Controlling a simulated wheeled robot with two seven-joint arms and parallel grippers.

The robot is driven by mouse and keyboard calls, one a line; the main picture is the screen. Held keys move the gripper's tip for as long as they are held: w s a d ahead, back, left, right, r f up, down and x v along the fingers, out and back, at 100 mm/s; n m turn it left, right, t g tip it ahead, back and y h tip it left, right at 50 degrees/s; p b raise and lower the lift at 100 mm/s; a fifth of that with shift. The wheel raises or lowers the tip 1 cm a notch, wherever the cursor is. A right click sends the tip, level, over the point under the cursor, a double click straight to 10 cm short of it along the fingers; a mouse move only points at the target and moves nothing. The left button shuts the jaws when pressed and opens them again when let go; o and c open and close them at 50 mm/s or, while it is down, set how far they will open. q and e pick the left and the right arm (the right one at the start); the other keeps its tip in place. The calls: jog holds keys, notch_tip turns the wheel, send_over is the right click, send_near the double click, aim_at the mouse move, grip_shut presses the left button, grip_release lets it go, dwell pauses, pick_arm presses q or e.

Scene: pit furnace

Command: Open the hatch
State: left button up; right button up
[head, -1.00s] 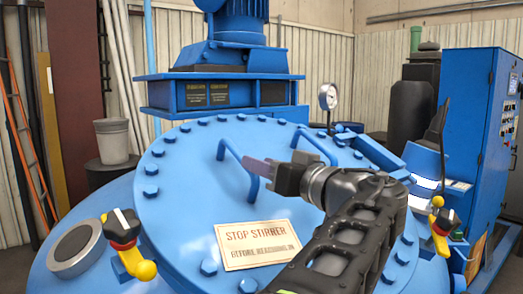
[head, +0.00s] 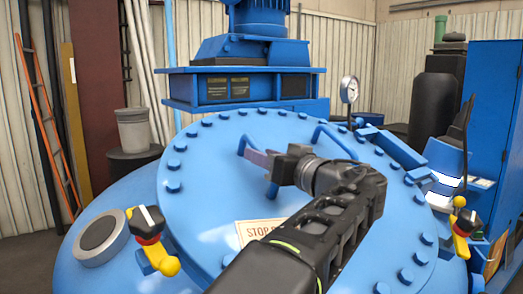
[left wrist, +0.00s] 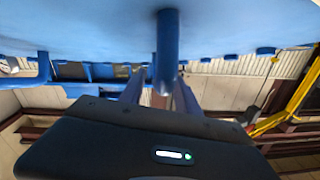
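The blue round hatch lid (head: 205,205) with bolts around its rim lies on the big blue vessel and looks closed. Two blue bar handles stand on it: a left handle (head: 242,142) and a right handle (head: 338,142). My left gripper (head: 260,160) is at the left handle, its fingers crossing the bar. In the left wrist view, a blue handle post (left wrist: 167,45) stands between the two spread fingers (left wrist: 160,92), with small gaps seeming to show beside it. The lower part of the handle is partly hidden by the gripper. My right gripper is not in view.
A yellow-handled clamp (head: 155,245) is at the lid's left edge and another (head: 462,228) at its right. The stirrer motor housing (head: 245,85) stands behind the lid, a gauge (head: 349,90) beside it. My arm covers most of the warning sign (head: 255,230).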

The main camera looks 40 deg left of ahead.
pick_arm(q)
jog(key=shift+w+a, duration=0.15)
jog(key=shift+a, duration=0.35)
jog(key=shift+c, duration=0.2)
grip_shut()
dwell(0.9)
